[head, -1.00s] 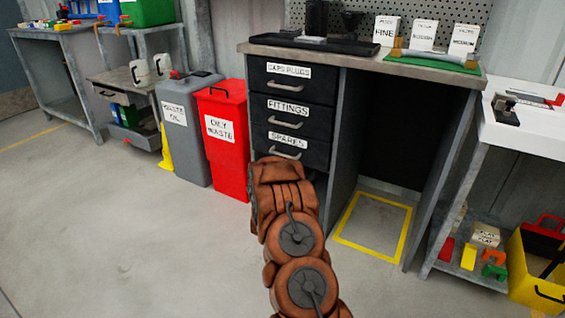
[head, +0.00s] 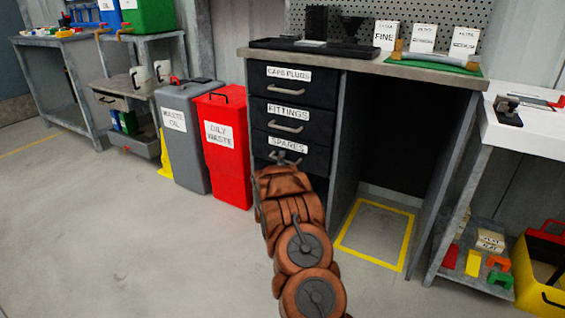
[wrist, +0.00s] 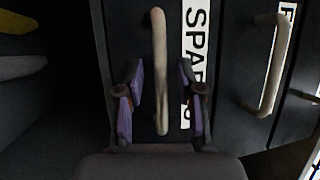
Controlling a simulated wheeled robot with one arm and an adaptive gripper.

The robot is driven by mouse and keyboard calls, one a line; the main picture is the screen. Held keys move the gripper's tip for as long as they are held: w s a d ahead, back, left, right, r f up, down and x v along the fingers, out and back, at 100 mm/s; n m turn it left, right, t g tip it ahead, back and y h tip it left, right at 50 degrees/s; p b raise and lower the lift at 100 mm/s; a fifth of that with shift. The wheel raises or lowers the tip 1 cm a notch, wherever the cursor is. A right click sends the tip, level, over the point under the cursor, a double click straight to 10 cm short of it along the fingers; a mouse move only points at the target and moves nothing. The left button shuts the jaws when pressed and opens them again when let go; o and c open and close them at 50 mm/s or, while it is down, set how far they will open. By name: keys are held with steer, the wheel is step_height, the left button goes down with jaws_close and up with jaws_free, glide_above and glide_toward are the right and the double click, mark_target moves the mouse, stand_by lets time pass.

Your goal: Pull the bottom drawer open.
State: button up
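The bottom drawer (head: 308,157) is the black one labelled SPARES, the lowest of a stack of 3 under the bench top. It looks shut. Its pale bar handle (wrist: 159,35) runs upright in the wrist view, beside the SPARES label (wrist: 196,60). My gripper (wrist: 161,75) is open, with one finger on each side of the handle. Gaps show between the fingers and the bar. In the head view my gripper (head: 281,159) is at the drawer's front and covers part of the handle.
The FITTINGS drawer (head: 312,122) and the CAPS PLUGS drawer (head: 318,88) are above, both shut. A red waste bin (head: 225,160) and a grey waste oil bin (head: 188,155) stand just left. Clear floor (head: 130,230) lies at front left. A yellow floor square (head: 376,233) is at right.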

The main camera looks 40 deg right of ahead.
jaws_close()
stand_by(0.7)
